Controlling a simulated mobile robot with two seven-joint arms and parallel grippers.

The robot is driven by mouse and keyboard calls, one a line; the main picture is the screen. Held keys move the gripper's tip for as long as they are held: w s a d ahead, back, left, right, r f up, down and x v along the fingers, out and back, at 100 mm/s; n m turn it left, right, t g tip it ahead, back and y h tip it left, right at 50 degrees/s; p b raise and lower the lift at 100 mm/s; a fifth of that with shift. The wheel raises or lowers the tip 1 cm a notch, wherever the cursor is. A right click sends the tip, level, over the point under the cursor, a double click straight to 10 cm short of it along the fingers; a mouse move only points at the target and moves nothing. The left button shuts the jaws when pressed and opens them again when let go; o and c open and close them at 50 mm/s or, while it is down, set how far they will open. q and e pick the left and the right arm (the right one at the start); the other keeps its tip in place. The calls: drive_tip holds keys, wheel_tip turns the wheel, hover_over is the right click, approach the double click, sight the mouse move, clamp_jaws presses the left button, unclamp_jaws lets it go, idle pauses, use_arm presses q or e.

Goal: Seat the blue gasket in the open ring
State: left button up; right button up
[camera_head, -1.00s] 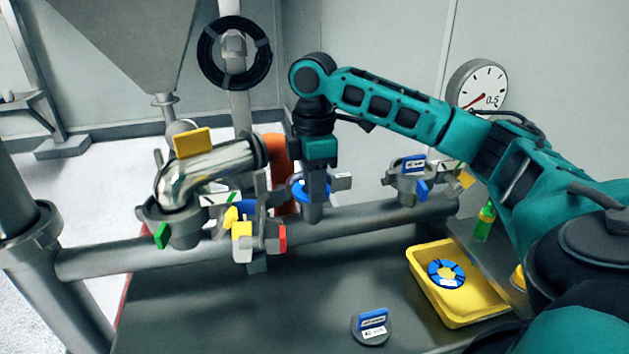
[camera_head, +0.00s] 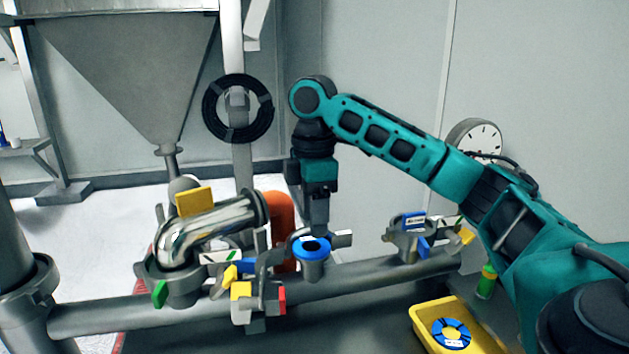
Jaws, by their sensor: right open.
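A blue gasket (camera_head: 313,244) lies on top of the short grey pipe stub (camera_head: 312,268) at the middle of the horizontal pipe. It looks flat, with its dark hole facing up. Its far edge is partly hidden by my fingers. Grey ring parts with a white label (camera_head: 342,238) stand beside the stub; I cannot tell how they meet the gasket. My right gripper (camera_head: 320,231) points down just above the gasket, open, with nothing visible held in it. My left gripper is not in view.
Another blue ring (camera_head: 452,332) lies in a yellow tray (camera_head: 421,321) at the lower right. A chrome elbow (camera_head: 200,237) and a tagged clamp (camera_head: 258,297) stand left of the stub. A clamped fitting (camera_head: 410,238) and a green bottle (camera_head: 487,280) are to the right.

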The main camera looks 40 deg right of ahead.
wheel_tip(320, 180, up, 7)
idle(0.6)
drive_tip(key=shift+f, duration=0.15)
idle(0.5)
